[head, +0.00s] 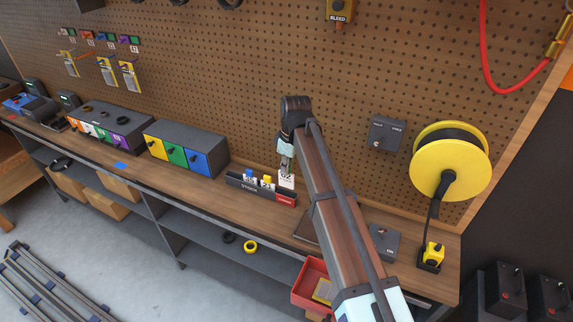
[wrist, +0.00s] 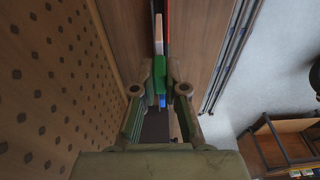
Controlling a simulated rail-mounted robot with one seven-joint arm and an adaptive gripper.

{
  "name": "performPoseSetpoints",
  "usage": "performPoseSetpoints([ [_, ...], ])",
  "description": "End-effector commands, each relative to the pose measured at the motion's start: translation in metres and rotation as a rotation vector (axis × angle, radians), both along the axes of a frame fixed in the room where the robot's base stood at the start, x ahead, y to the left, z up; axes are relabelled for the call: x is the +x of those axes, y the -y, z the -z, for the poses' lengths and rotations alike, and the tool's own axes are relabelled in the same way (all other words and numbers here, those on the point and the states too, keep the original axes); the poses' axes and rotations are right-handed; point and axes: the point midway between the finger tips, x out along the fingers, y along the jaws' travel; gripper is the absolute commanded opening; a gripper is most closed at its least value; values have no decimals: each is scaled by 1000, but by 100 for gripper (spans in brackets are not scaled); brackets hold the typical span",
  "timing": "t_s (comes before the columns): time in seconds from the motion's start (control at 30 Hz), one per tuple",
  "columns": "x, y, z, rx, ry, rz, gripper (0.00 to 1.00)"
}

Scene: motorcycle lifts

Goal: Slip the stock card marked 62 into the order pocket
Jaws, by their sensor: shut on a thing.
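A dark rack labelled STOCK (head: 249,187) stands on the bench with a blue-tabbed card (head: 250,177) and a yellow-tabbed card (head: 267,181) in it. The rack's right end has a red-fronted section (head: 286,197), which I take for the order pocket; its lettering is too small to read surely. A white card (head: 287,181), its number looking like 62, is upright at this red section. My gripper (head: 286,163) is shut on its top from above. In the wrist view a green piece (wrist: 159,67) sits between my fingers (wrist: 160,75). Whether the card's lower edge is inside the pocket is unclear.
A drawer box with yellow, green and blue fronts (head: 188,148) stands left of the rack. The pegboard (head: 230,80) rises close behind. A grey box (head: 383,242) and a yellow reel (head: 448,176) are at the right. Bare bench lies in front of the drawer box.

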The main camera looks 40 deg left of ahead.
Motion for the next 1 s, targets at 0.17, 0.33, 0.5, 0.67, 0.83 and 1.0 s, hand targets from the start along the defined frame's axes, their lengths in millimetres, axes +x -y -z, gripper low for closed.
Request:
performPoseSetpoints([
  [0.17, 0, 0, 12, -1, -1, 0, 0],
  [0.33, 0, 0, 21, -1, -1, 0, 0],
  [0.5, 0, 0, 30, 0, 0, 0, 0],
  [0.67, 0, 0, 38, 0, 0, 0, 0],
  [0.83, 0, 0, 47, 0, 0, 0, 0],
  [1.0, 0, 0, 57, -1, -1, 0, 0],
])
